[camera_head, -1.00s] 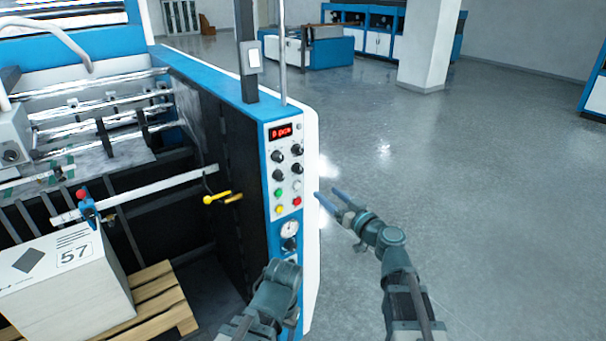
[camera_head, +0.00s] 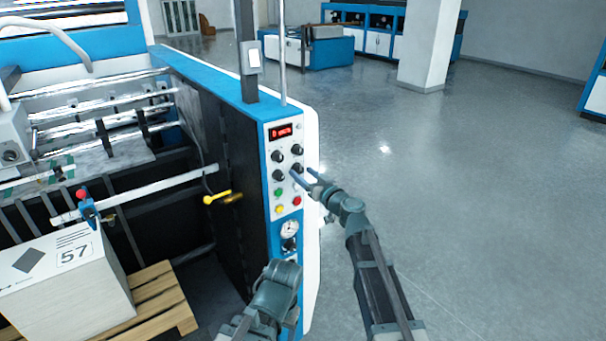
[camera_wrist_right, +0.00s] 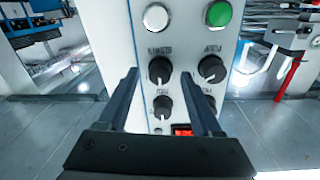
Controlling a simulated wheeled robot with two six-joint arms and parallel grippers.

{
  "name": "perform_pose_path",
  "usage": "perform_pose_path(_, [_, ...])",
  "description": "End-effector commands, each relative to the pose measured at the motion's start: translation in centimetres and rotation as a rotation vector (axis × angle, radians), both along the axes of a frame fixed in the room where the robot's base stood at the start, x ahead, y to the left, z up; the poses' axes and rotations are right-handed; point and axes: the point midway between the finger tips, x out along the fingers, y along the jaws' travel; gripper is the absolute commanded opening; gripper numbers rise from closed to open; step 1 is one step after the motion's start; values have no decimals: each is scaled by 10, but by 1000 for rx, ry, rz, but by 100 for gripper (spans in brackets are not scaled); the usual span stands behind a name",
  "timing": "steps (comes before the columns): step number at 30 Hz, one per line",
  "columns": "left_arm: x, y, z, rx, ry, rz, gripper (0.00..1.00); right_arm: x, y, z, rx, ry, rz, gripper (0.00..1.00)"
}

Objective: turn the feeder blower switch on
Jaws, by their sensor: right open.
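The control panel (camera_head: 285,140) on the machine's blue end post carries several black rotary knobs. The lower right knob (camera_head: 297,168) shows in the right wrist view (camera_wrist_right: 160,70) between and beyond my fingers. Its upside-down label seems to read as a blower, but the print is too small to be sure. My left gripper's fingers do not show.
The panel also has a red display (camera_head: 281,132), a green button (camera_head: 278,192), a white button (camera_head: 297,186), a red button (camera_head: 297,201) and a gauge (camera_head: 289,229). A yellow-handled lever (camera_head: 217,198) juts out left of the post. The floor to the right is clear.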

Motion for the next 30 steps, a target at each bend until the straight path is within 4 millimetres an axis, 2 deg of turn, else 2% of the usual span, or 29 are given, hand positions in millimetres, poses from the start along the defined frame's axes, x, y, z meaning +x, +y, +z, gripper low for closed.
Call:
perform_pose_path(3, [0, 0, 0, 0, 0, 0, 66, 6, 4, 0, 0, 0, 0, 66])
perform_pose_path(13, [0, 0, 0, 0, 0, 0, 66, 6, 4, 0, 0, 0, 0, 64])
perform_pose_path(24, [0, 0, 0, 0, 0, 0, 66, 6, 4, 0, 0, 0, 0, 0])
perform_pose_path(30, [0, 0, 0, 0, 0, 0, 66, 6, 4, 0, 3, 2, 0, 0])
